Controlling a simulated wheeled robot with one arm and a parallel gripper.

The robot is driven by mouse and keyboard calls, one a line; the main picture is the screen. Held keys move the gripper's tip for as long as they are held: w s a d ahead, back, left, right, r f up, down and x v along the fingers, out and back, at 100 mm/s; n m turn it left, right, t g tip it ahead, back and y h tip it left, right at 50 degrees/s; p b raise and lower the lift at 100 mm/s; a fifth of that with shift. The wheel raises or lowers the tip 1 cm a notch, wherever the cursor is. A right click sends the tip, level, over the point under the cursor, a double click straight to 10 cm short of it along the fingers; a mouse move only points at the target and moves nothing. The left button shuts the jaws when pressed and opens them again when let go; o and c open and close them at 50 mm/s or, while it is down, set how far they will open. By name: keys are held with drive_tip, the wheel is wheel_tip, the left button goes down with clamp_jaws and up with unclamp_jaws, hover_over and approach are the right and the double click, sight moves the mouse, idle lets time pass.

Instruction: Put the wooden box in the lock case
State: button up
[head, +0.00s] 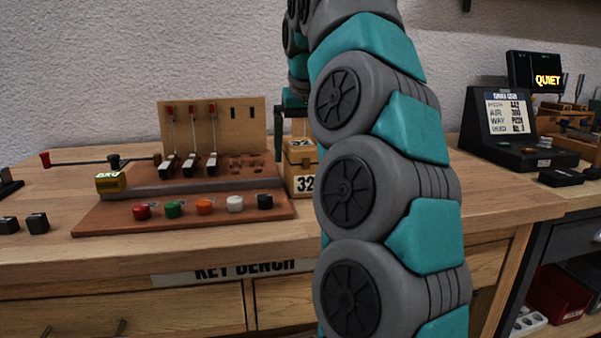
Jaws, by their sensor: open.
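A wooden box (299,163) marked "32" stands on the bench behind my arm, just right of the piano-key model. My arm hides its right side. My gripper (293,125) is above and behind the arm links, pointing down over the box. It is open, with its fingers close to the box's top; I cannot tell whether they touch it. I cannot pick out a lock case for certain in this view.
The key model (212,127) stands on a brown base with several coloured buttons (204,207). Small black blocks (37,222) lie at the left. A black display unit (513,128) and a "QUIET" sign (547,80) stand at the right. Bare bench top (505,190) lies right of my arm.

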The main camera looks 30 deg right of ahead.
drive_tip(key=shift+x, duration=1.8)
drive_tip(key=shift+w+a, duration=0.1)
drive_tip(key=shift+w, duration=0.05)
drive_tip(key=shift+f, duration=0.2)
clamp_jaws()
